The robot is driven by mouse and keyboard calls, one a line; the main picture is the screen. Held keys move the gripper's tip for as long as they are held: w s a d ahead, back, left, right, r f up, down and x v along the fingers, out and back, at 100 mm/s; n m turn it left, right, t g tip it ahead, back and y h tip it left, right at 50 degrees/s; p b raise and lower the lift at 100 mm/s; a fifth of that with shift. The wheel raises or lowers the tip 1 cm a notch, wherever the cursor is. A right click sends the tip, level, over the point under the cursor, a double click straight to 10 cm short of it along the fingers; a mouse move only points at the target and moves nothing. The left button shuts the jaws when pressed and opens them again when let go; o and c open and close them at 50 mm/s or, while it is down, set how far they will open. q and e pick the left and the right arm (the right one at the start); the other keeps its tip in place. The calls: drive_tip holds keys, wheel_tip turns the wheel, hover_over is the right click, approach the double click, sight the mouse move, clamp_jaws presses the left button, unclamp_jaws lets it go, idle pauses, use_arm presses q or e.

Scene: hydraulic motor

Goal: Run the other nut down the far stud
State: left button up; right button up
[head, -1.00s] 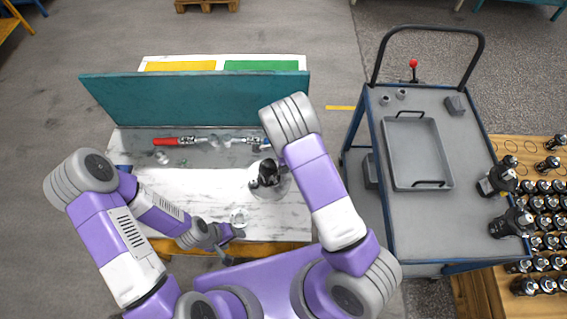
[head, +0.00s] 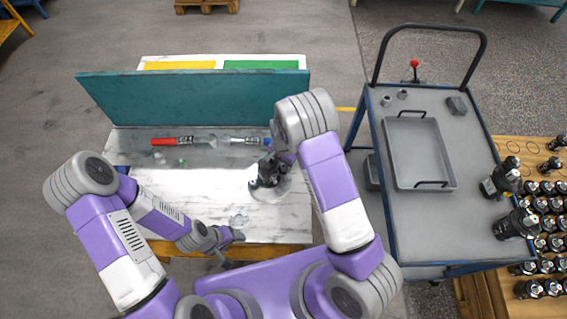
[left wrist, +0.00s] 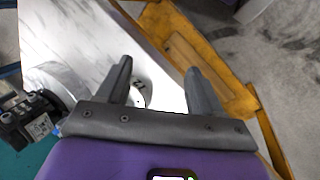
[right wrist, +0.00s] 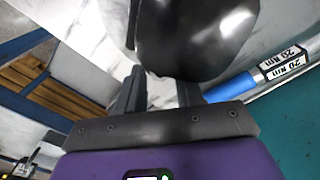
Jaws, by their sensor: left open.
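The dark hydraulic motor (head: 268,172) stands upright on a round pale fixture (head: 275,190) at the right of the bench. Its glossy black body (right wrist: 185,35) fills the top of the right wrist view. My right gripper (right wrist: 162,82) is beside the motor on its far right side. Its fingers are apart, but the black body covers the tips, and I cannot tell whether anything is between them. The far stud and the nut are not distinguishable. My left gripper (left wrist: 159,68) is open and empty over the bench's front edge, near a small round marked dish (head: 239,221).
A red-handled wrench (head: 170,141) and a blue-handled wrench (head: 243,139) lie along the back of the bench, before a teal panel (head: 195,98). A cart with a grey tray (head: 418,152) stands at the right. The bench's left middle (head: 185,185) is clear.

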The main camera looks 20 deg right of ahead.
clamp_jaws()
drive_tip(key=m, duration=0.4)
drive_tip(key=shift+p, duration=0.4)
drive_tip(key=shift+m, duration=0.9)
drive_tip(key=shift+m+p, duration=0.5)
drive_tip(key=shift+m, duration=0.6)
drive_tip(key=shift+m+p, duration=0.3)
drive_tip(key=shift+m, duration=0.9)
